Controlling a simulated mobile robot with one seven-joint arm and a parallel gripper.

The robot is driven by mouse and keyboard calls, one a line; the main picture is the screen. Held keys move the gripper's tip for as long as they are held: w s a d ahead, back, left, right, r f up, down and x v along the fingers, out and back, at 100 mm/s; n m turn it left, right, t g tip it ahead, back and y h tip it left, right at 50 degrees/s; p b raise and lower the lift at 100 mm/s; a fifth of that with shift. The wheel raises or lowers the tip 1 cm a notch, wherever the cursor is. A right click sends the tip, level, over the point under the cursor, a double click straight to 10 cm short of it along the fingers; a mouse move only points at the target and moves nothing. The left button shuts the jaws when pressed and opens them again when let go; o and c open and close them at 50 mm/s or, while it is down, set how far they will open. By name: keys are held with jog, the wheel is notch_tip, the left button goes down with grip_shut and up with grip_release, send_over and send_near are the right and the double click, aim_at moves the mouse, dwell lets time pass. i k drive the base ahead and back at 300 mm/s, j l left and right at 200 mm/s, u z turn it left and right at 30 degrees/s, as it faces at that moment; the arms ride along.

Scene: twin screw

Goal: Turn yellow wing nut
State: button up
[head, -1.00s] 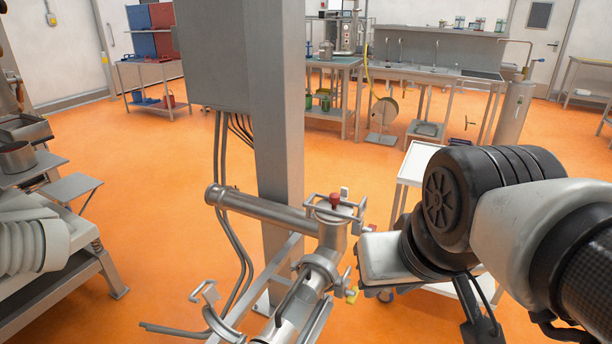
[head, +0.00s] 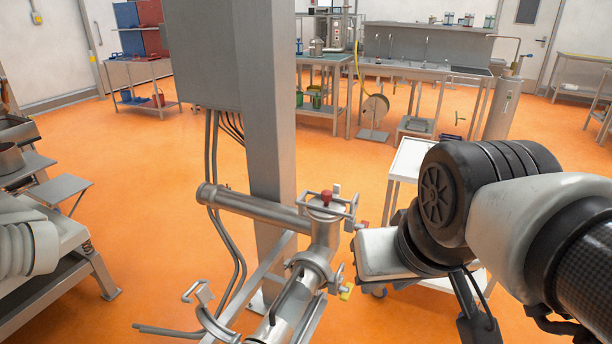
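The pale part is above and to the right of the wing nut. They look apart in the picture. No gripper fingers can be made out, so the grip is hidden.
A red knob (head: 326,197) tops the pipe assembly. A thick grey column (head: 268,120) stands behind it. A white cart (head: 410,158) is behind my arm. A machine on a metal frame (head: 75,262) stands at left. Orange floor (head: 130,190) is open between.

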aim_at(346, 292)
jog(key=i+l, duration=0.25)
jog(key=i+j, duration=0.15)
jog(key=k+l+u, duration=0.2)
jog(key=i+z, duration=0.15)
jog(key=l+z, duration=0.35)
jog(key=l, duration=0.5)
